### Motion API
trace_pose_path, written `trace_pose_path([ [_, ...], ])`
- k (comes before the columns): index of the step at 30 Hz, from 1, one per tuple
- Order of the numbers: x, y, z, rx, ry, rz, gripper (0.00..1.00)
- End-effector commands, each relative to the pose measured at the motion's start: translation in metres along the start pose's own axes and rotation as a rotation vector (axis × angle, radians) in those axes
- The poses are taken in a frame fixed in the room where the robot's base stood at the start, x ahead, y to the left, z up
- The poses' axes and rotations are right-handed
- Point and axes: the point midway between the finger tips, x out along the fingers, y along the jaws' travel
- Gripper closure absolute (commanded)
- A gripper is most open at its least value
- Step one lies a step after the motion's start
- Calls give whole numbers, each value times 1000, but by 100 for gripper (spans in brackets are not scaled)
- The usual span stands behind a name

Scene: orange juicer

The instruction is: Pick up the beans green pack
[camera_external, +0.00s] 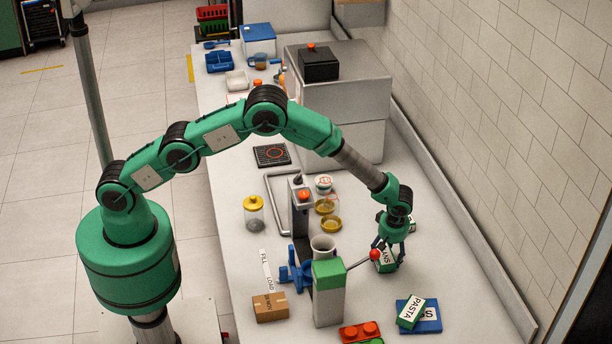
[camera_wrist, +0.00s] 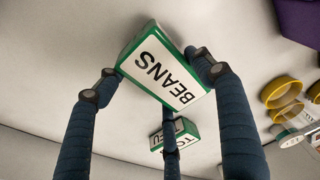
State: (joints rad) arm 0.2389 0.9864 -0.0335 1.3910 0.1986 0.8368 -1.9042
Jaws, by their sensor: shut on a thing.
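The beans green pack (camera_wrist: 160,72), a white box with green edges and the word BEANS, is between the fingers of my gripper (camera_wrist: 155,85) in the wrist view. The fingers are closed against its sides. In the external view the pack (camera_external: 385,262) shows under my gripper (camera_external: 390,248), partly hidden by the fingers and by a red knob in front. I cannot tell whether the pack touches the counter.
Another green and white pack (camera_wrist: 178,135) lies close behind. Counter (camera_external: 460,270) is clear at right.

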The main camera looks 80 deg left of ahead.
Motion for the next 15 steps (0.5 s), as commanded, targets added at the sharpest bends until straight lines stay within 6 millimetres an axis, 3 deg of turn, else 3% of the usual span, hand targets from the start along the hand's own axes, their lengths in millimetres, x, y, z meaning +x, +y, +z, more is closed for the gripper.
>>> trace_pose_path([
  [15, -74, 0, -11, 0, 0, 2, 64],
])
